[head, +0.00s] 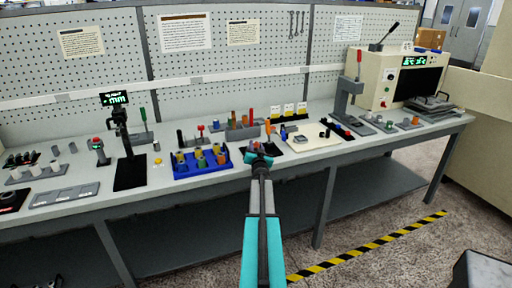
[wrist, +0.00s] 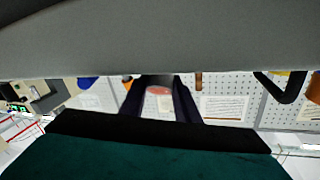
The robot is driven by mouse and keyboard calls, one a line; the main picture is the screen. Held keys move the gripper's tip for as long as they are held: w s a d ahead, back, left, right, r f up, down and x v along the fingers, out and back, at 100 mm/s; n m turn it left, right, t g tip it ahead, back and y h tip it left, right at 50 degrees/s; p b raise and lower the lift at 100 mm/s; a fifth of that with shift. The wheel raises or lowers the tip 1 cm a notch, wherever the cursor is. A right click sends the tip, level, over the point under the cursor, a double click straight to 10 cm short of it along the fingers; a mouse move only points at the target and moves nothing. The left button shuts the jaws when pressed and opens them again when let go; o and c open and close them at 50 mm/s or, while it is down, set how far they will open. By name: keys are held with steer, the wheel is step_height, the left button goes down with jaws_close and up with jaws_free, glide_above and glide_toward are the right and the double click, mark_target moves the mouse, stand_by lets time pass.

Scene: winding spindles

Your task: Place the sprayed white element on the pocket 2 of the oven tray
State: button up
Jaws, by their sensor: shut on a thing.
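My gripper (head: 258,158) is above the front edge of the bench, right of the blue rack. In the wrist view my gripper (wrist: 159,98) shows two dark fingers with a pale piece (wrist: 158,104) with a pinkish end between them. It appears to be the sprayed white element, held clear of the bench. In the head view it is too small to make out. A low grey tray (head: 400,126) with small pieces, one orange, lies before the oven (head: 377,78) at the right and may be the oven tray. Its pockets cannot be told apart.
A blue rack (head: 182,171) of coloured spools stands left of my gripper. A pale board (head: 310,142) with small parts and a grey press (head: 349,105) stand between my gripper and the oven. A screen stand (head: 122,135) is farther left.

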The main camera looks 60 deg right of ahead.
mark_target(256, 146)
steer(key=o, duration=1)
steer(key=shift+o, duration=0.2)
steer(key=shift+f, duration=0.1)
steer(key=shift+s+a, duration=0.1)
steer(key=shift+b+v, duration=0.9)
steer(key=shift+v, duration=1.8)
steer(key=v, duration=0.8)
steer(key=shift+r+b, duration=0.25)
steer(key=shift+b, duration=0.15)
steer(key=shift+a, duration=0.1)
